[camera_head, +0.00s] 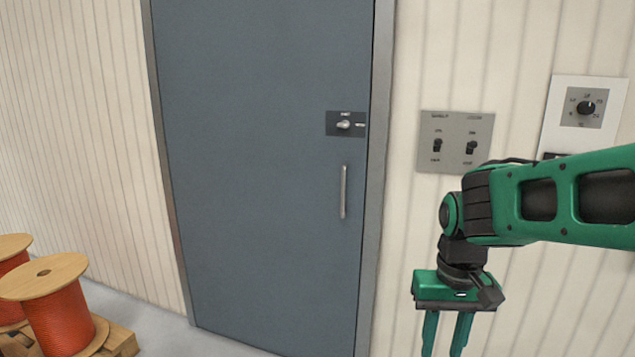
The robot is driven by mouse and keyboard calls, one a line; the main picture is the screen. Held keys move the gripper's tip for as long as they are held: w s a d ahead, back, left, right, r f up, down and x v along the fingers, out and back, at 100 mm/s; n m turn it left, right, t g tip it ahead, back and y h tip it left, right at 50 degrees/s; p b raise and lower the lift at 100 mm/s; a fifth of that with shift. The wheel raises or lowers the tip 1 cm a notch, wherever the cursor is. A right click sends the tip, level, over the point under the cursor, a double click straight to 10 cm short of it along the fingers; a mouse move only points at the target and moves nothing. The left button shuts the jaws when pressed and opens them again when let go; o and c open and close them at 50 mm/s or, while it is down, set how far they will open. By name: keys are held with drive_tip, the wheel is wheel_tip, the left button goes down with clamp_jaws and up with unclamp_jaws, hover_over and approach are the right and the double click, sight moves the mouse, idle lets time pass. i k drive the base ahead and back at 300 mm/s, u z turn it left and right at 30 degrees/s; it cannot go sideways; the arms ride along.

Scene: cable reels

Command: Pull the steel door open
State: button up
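The steel door (262,180) is a blue-grey panel in a grey metal frame, and it stands shut. A vertical bar handle (343,191) is on its right side. Above the handle is a dark plate with a small latch knob (344,124). My gripper (445,350) points down to the right of the door frame, in front of the wall. It is apart from the handle. Its two green fingers are spread with a gap and nothing shows between them; their tips run to the bottom edge of the picture.
A switch panel (455,142) with two toggles and a dial panel (586,107) are on the ribbed wall to the right. Cable reels with orange cable (66,318) stand on a wooden pallet (122,341) at the lower left. Grey floor (150,318) shows between reels and door.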

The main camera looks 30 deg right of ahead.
sight(269, 192)
drive_tip(key=u, duration=0.2)
drive_tip(key=i, duration=1.15)
drive_tip(key=z, duration=0.1)
